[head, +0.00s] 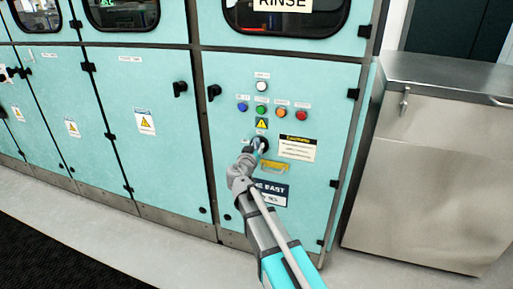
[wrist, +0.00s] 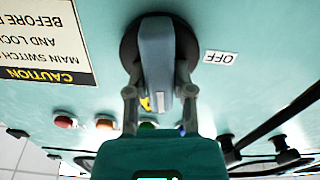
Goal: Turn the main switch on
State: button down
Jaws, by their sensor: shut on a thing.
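The main switch is a grey handle (wrist: 156,55) on a round black base (wrist: 127,50), on the turquoise cabinet front. In the wrist view, which is upside down, the handle runs nearly upright in the picture. An OFF label (wrist: 220,57) sits to the right of the base there. My gripper (wrist: 160,95) is shut on the handle, one finger on each side. In the head view my gripper (head: 253,155) reaches the switch (head: 264,144) below the yellow warning triangle, and my arm hides part of it. I cannot read an ON label.
Blue (head: 242,107), green (head: 261,109), orange (head: 281,112) and red (head: 301,115) buttons sit above the switch. A caution sign (head: 297,148) is to its right. Black door latches (head: 213,92) stick out at left. A steel cabinet (head: 425,165) stands at right.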

jog(key=shift+m, duration=1.1)
jog(key=shift+c, duration=2.4)
grip_release()
jog(key=shift+d, duration=0.1)
jog(key=shift+s, duration=0.15)
jog(key=v, duration=1.1)
jog(key=shift+s+a, duration=0.2)
jog(key=shift+s, duration=0.15)
jog(key=shift+d, duration=0.1)
